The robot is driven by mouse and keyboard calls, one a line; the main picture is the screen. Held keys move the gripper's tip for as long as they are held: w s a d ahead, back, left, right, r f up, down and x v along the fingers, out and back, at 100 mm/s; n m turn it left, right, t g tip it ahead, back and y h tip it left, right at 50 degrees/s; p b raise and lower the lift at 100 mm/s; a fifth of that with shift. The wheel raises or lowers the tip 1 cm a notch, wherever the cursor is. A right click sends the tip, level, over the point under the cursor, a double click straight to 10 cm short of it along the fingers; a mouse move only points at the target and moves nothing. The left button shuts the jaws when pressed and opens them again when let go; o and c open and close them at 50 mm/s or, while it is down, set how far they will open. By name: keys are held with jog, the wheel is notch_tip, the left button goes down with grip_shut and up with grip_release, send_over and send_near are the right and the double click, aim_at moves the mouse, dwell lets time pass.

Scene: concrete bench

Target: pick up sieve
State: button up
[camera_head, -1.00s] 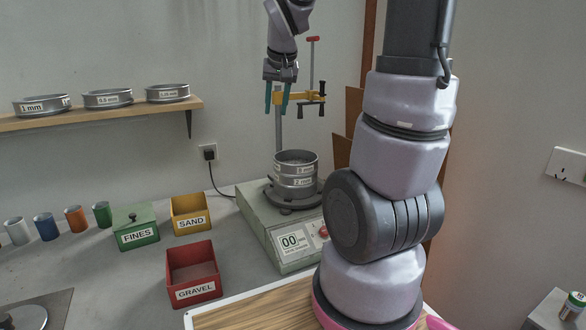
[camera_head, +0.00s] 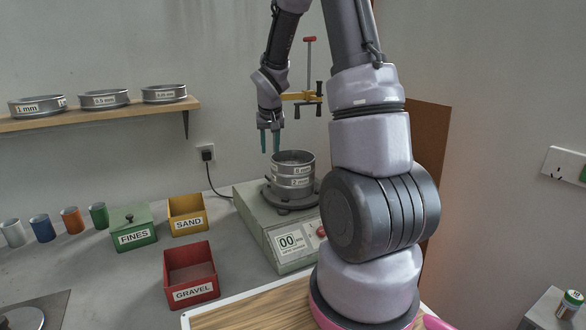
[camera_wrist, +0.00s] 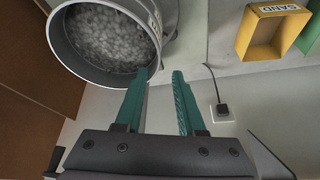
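Two stacked metal sieves stand on the shaker (camera_head: 255,222). The upper sieve (camera_head: 306,167) has a label that I cannot read surely, and the lower sieve (camera_head: 292,182) is marked 2 mm. My gripper (camera_head: 270,148) points down, just above the left side of the upper sieve's rim. In the wrist view, my gripper (camera_wrist: 158,75) is open and empty, its teal fingers apart. There the upper sieve's wall (camera_wrist: 72,62) shows at upper left, with grey gravel (camera_wrist: 105,32) inside. The left fingertip overlaps the rim in view; I cannot tell whether they touch.
Bins marked gravel (camera_head: 192,291), sand (camera_head: 188,223) and fines (camera_head: 133,237) sit left of the shaker. A shelf (camera_head: 95,114) holds three more sieves. A plug (camera_head: 207,154) is on the wall.

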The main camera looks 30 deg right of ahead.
jog(key=x, duration=0.2)
jog(key=s+x, duration=0.1)
jog(key=x, duration=0.2)
jog(key=shift+d+f, duration=0.15)
grip_shut()
dwell(1.2)
